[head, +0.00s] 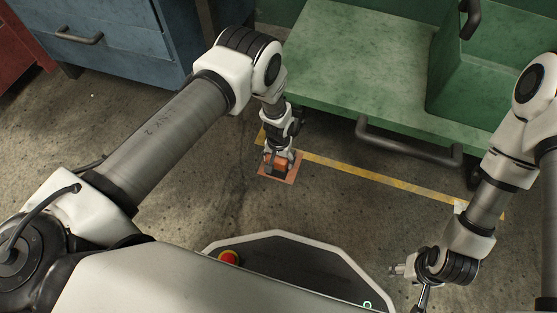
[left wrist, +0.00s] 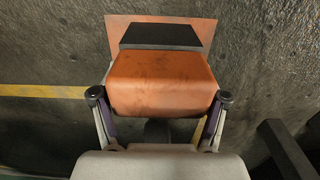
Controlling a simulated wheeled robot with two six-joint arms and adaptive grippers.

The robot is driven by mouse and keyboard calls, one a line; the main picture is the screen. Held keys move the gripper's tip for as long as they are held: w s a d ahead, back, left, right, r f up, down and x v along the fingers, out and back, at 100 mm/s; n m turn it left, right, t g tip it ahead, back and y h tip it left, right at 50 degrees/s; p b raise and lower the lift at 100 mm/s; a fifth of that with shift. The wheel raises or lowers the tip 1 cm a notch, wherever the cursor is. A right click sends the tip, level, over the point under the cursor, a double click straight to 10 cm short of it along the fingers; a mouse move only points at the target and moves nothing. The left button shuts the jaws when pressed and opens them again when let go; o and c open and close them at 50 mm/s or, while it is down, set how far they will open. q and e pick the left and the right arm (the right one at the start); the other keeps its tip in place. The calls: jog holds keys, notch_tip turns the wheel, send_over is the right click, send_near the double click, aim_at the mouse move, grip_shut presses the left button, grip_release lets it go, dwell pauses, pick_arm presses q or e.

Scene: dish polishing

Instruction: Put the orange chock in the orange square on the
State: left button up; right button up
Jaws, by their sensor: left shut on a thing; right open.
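The orange chock (head: 281,164), with a dark strip along one side, is between the fingers of my left gripper (head: 280,160), which is shut on it. In the left wrist view the chock (left wrist: 160,82) fills the space between the fingertips (left wrist: 160,98). The orange square (head: 290,179) is flat on the floor under the chock; its uncovered edge shows beyond the chock in the left wrist view (left wrist: 125,25). The chock appears over or on the square; I cannot tell whether it touches. My right gripper (head: 408,282) is open and empty at lower right.
A yellow floor line (head: 375,182) runs past the square. A green bench (head: 345,65) with a dark handle (head: 410,143) stands just behind. A blue drawer cabinet (head: 110,40) is at upper left. Bare concrete floor lies left of the square.

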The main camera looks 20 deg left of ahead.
pick_arm(q)
jog(key=o, duration=1.7)
